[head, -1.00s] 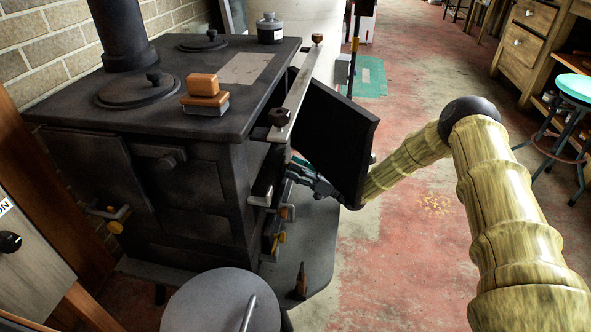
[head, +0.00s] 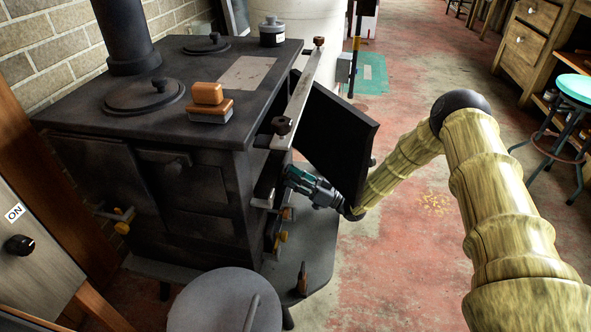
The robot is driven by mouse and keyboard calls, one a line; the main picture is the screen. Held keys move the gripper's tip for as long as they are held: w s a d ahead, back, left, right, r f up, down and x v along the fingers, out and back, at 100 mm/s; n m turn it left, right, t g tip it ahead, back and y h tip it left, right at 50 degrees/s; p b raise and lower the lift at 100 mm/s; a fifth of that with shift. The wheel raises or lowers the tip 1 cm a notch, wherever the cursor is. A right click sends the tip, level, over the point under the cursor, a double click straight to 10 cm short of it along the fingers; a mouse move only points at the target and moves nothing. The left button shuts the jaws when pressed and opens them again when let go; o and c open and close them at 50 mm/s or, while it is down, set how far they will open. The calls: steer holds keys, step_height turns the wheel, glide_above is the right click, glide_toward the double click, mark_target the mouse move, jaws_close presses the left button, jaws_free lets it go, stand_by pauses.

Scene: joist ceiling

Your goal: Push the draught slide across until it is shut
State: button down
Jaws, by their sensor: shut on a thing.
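The black stove (head: 190,200) stands at the left, and its open door (head: 332,130) swings out toward the right. My gripper (head: 288,178) is beside the stove's right-hand face, just in front of the door. Its jaws are shut on a small part at that face, which looks to be the draught slide. The fingers hide the held part, so I cannot see how far across it stands. A pale-edged metal piece (head: 262,202) juts from the face just left of the fingers.
A long rail (head: 300,95) with knobs runs along the stove top's edge. A round dark lid (head: 225,303) is in front. The red floor at right is clear up to the stool (head: 572,95).

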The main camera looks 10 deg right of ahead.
steer(key=shift+s+a+f, duration=0.1)
steer(key=shift+s+a, duration=0.05)
steer(key=shift+s, duration=0.05)
steer(key=c, duration=1.1)
jaws_free()
steer(key=shift+c, duration=0.2)
steer(key=s+d, duration=0.6)
steer(key=d, duration=0.5)
steer(key=shift+s+d+f, duration=0.15)
steer(key=shift+d+f, duration=0.05)
steer(key=shift+d, duration=0.1)
